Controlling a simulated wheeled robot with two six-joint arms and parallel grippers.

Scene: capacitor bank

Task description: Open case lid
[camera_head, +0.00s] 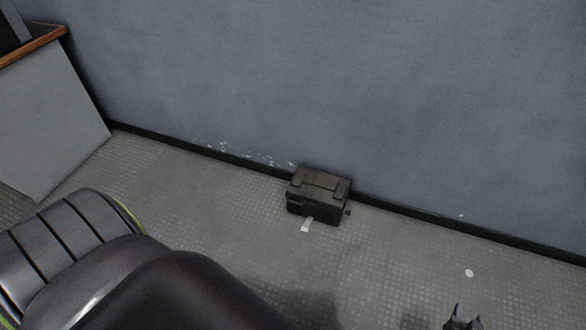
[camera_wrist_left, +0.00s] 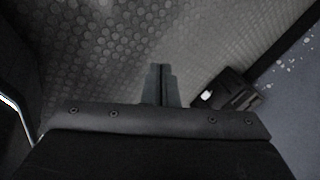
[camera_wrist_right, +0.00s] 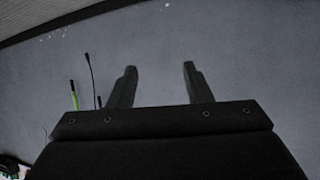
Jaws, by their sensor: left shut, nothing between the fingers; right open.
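The dark case (camera_head: 319,195) stands on the floor against the wall, with its lid (camera_head: 320,183) shut. It also shows in the left wrist view (camera_wrist_left: 238,92), to the right of my left gripper. My left gripper (camera_wrist_left: 160,68) is shut and empty, apart from the case; it does not show in the head view. My right gripper (camera_head: 464,316) is at the bottom edge of the head view, to the right of the case and apart from it. In the right wrist view its fingers (camera_wrist_right: 159,70) are open with nothing between them.
A small white piece (camera_head: 307,224) is at the front of the case. A round white spot (camera_head: 469,273) lies on the floor at the right. A grey cabinet with a wooden edge (camera_head: 50,120) stands at the left. The floor around the case is mostly clear.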

